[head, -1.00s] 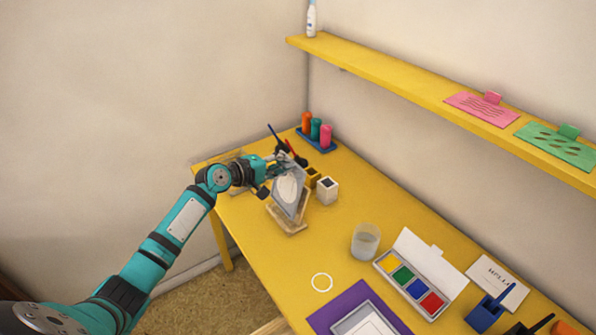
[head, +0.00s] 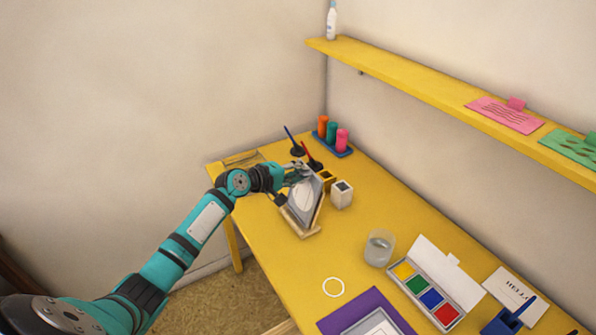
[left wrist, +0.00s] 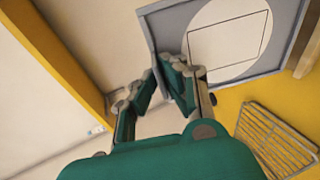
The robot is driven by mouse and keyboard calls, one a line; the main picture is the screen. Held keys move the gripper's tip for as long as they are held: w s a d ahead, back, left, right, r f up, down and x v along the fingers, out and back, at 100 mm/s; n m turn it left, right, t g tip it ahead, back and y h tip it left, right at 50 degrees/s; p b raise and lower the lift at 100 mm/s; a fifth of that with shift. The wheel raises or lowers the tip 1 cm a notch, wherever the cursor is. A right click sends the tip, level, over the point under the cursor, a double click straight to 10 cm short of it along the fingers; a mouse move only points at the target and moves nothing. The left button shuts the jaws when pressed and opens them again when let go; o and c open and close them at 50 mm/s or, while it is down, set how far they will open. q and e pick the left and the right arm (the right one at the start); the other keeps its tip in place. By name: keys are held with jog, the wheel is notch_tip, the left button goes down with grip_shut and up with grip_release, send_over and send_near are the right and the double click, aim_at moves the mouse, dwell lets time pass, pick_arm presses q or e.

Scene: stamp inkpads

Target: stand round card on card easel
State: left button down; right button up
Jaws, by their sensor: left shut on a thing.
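The round card (head: 304,199) is a grey panel with a white disc on it. In the head view it leans, tilted, at the wooden card easel (head: 300,230), just above its base ledge; I cannot tell whether it rests on the ledge. My left gripper (head: 295,174) is shut on the card's upper edge. In the left wrist view the card (left wrist: 285,58) fills the upper right, with a square outline on its disc, and the gripper (left wrist: 166,72) is at its near edge. Part of the easel's wood (left wrist: 307,52) shows at the right. My right gripper is out of view.
A white block stamp (head: 341,194) stands close right of the easel. Brush stands (head: 312,160) and a bottle rack (head: 335,143) are behind. A glass (head: 379,247), ink pad box (head: 428,285) and white ring (head: 333,287) are nearer. A wire rack (left wrist: 275,142) shows in the wrist view.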

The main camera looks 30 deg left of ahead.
pick_arm(q)
jog(key=shift+w+f, duration=0.1)
jog(key=shift+f, duration=0.2)
jog(key=shift+f+b, duration=0.35)
dwell(0.4)
jog(key=c, duration=1.4)
grip_release()
jog(key=v, duration=1.2)
